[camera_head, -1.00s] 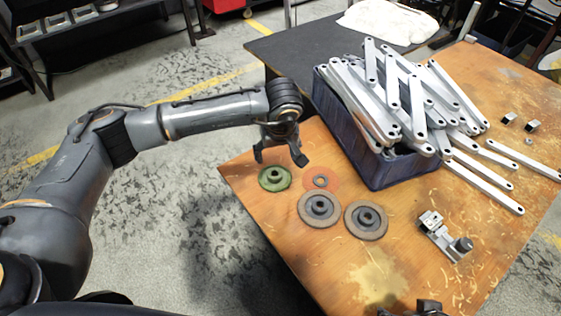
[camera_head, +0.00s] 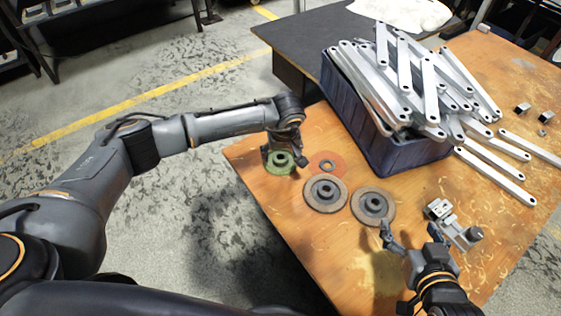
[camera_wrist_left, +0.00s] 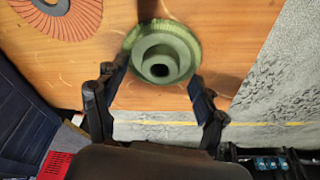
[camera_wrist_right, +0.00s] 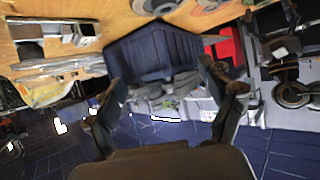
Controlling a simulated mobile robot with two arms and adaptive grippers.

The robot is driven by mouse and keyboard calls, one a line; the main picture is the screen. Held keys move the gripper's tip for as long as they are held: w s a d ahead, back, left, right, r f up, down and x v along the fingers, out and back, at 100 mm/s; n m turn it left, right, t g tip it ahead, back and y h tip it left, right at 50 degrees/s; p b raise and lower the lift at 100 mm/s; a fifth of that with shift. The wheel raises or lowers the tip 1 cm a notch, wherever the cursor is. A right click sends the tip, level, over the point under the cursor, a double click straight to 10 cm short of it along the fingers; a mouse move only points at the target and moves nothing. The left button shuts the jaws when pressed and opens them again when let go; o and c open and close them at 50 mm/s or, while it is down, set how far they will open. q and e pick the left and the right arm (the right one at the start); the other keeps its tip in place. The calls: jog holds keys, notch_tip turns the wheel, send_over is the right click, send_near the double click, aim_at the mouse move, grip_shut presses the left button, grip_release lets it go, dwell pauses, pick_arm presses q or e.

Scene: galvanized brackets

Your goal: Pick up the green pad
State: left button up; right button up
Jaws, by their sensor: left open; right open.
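The green pad (camera_head: 281,162) is a round disc with a raised hub, lying on the wooden table near its left edge. My left gripper (camera_head: 283,156) is right above it, open. In the left wrist view the green pad (camera_wrist_left: 162,52) shows between and just beyond the spread fingers of my left gripper (camera_wrist_left: 155,98); I cannot tell whether they touch it. My right gripper (camera_head: 408,240) is open and empty above the table's front part. It also shows open in the right wrist view (camera_wrist_right: 165,80).
An orange-red disc (camera_head: 328,165) and two grey-brown discs (camera_head: 325,193) (camera_head: 373,206) lie right of the pad. A blue crate (camera_head: 402,157) heaped with metal brackets (camera_head: 430,85) stands behind. A metal fixture (camera_head: 452,224) lies at the right.

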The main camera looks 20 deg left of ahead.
pick_arm(q)
jog(key=shift+x, duration=0.8)
jog(key=c, duration=1.3)
pick_arm(e)
jog(key=shift+w+a+r+t, duration=0.15)
jog(key=shift+w+r+t, duration=0.2)
jog(key=shift+r, duration=0.15)
jog(key=shift+w+a+r+t, duration=0.15)
jog(key=shift+w+r+t, duration=0.15)
jog(key=shift+r, duration=0.15)
pick_arm(q)
jog(key=shift+o, duration=0.2)
jog(key=shift+r, duration=0.1)
